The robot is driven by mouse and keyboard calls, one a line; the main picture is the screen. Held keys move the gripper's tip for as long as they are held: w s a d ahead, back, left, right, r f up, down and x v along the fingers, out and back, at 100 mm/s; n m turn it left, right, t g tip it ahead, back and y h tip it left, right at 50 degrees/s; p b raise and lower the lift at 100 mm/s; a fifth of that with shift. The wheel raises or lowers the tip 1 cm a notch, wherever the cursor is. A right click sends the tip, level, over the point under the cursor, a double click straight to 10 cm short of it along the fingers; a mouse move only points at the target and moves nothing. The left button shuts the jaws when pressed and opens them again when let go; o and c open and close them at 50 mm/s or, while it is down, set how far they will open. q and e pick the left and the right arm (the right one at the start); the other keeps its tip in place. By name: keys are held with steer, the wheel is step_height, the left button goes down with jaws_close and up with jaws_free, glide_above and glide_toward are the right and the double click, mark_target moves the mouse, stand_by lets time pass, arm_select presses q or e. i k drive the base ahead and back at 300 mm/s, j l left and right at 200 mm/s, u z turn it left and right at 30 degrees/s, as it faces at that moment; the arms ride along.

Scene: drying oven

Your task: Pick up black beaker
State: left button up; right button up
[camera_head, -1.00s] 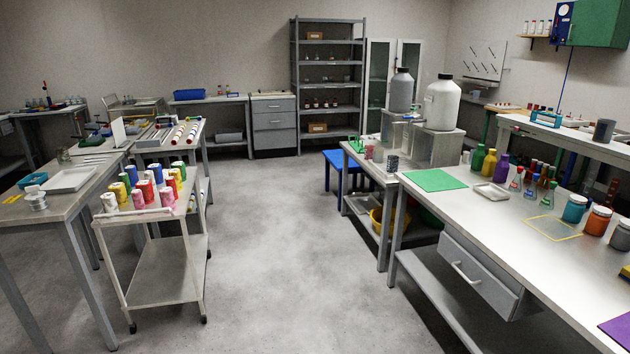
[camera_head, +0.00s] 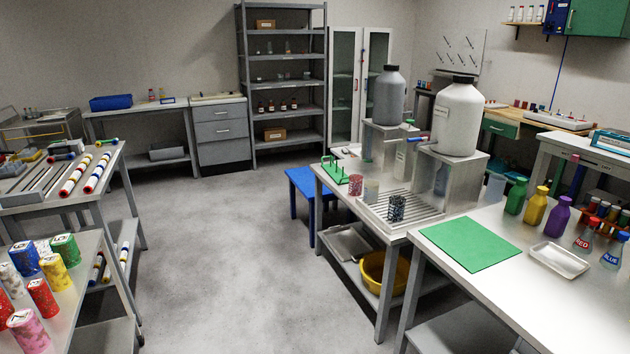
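A black speckled beaker (camera_head: 397,208) stands upright on the slatted metal drain tray (camera_head: 425,215) on the middle bench at right of centre. A reddish speckled beaker (camera_head: 355,185) and a pale grey-green beaker (camera_head: 371,190) stand to its left, apart from it. Neither of my grippers is in view.
Two large jugs, one grey (camera_head: 389,97) and one white (camera_head: 457,118), stand on metal stands behind the tray. A green mat (camera_head: 470,243) lies on the right bench. A blue stool (camera_head: 306,203) stands left of the middle bench. Open floor (camera_head: 235,260) lies between the benches and left carts.

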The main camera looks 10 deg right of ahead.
mark_target(396, 209)
steer(key=i+z, duration=0.15)
steer(key=i, duration=0.3)
steer(key=i+j+z, duration=0.15)
steer(key=i, duration=0.25)
steer(key=i+j+z, duration=0.2)
steer(key=i, duration=0.25)
steer(key=i+j+z, duration=0.15)
steer(key=i, duration=0.25)
